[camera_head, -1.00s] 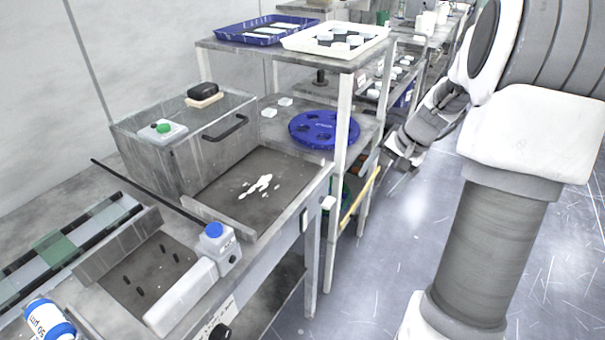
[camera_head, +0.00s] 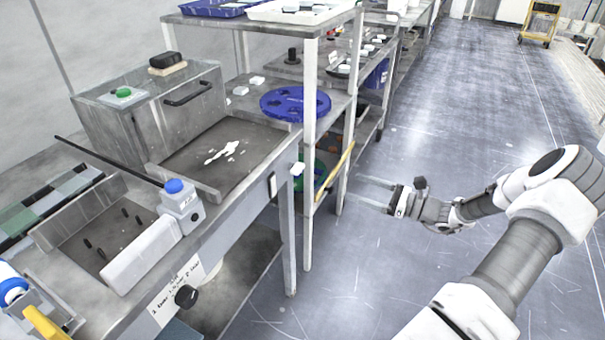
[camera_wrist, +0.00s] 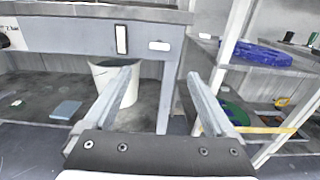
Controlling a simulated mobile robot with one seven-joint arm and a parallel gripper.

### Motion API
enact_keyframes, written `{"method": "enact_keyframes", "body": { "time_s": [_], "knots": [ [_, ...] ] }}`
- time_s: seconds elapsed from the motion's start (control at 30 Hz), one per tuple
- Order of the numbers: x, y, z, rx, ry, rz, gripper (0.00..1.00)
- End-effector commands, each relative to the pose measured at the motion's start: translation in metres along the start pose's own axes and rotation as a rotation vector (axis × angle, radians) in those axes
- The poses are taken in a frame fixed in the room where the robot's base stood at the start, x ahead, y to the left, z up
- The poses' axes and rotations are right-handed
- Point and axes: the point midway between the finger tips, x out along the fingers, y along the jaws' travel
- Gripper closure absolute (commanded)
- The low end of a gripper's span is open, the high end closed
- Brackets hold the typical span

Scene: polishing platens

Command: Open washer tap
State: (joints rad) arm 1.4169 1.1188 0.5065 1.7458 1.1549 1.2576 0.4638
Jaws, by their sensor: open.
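A black round knob (camera_head: 187,296), which looks like the washer tap, sits on the front face of the washer bench (camera_head: 225,237) in the head view. A white label (camera_head: 178,288) with small print is beside it. Part of a dark knob (camera_wrist: 4,40) shows at the left edge of the wrist view, next to a label. My gripper (camera_head: 352,190) is open and empty in the aisle, to the right of the bench and apart from the knob. Its two fingers (camera_wrist: 162,75) point toward the bench front in the wrist view.
A shelf rack with a blue disc (camera_head: 295,103) stands behind the bench, its post (camera_head: 309,160) left of my gripper. A white bucket (camera_wrist: 113,78) stands under the bench. A yellow bar (camera_head: 334,172) runs along the rack. The aisle floor (camera_head: 440,110) is clear.

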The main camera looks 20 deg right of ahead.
Motion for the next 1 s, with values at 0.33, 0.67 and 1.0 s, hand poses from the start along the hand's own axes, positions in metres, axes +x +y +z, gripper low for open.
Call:
{"method": "enact_keyframes", "body": {
  "time_s": [0.33, 0.67, 1.0],
  "knots": [
    [0.067, 0.002, -0.002, -0.002, 0.002, 0.008, 0.1],
    [0.136, 0.002, -0.003, -0.004, 0.004, 0.007, 0.1],
    [0.168, 0.002, -0.001, -0.004, 0.004, 0.004, 0.1]
  ]
}}
